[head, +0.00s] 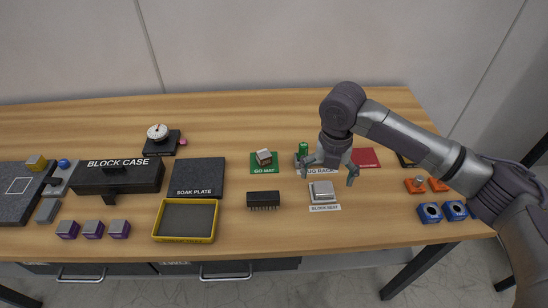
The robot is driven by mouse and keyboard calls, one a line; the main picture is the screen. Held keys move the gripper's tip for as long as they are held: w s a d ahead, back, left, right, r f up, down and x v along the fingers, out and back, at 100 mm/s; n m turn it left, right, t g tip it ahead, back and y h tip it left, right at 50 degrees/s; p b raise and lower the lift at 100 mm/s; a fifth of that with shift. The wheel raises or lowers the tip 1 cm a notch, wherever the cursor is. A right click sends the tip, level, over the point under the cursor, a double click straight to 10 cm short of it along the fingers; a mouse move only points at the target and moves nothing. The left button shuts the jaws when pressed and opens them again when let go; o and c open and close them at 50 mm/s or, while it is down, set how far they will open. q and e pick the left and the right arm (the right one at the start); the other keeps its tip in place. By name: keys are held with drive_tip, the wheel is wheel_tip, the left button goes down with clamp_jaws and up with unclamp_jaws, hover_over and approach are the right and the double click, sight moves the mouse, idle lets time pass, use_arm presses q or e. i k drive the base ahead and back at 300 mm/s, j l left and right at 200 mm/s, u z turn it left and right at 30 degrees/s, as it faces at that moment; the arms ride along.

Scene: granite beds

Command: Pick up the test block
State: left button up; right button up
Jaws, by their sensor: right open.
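A silver-grey block (322,190) sits on a light seat with a white label (325,208) at the table's front right. A second light block (263,156) stands on the green mat (264,169) marked GO MAT. No block carries a readable name, so I cannot tell for certain which is the test block. My right gripper (327,178) points down with its fingers spread, just above and behind the block on the labelled seat. It appears empty and hides part of the rack behind it. My left gripper is out of view.
A black comb-like piece (263,200) and a yellow tray (184,239) lie left of the seat. A red mat (365,158) and a green object (303,149) are behind my gripper. Blue blocks (430,212) stand to the right. Bare wood lies in front.

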sight(264, 156)
drive_tip(key=i+j, duration=0.15)
drive_tip(key=j, duration=0.3)
drive_tip(key=i+j+z, duration=0.1)
drive_tip(key=j, duration=0.3)
drive_tip(key=i+j+z, duration=0.1)
drive_tip(key=j, duration=0.35)
drive_tip(key=i+j, duration=0.2)
drive_tip(key=j, duration=0.25)
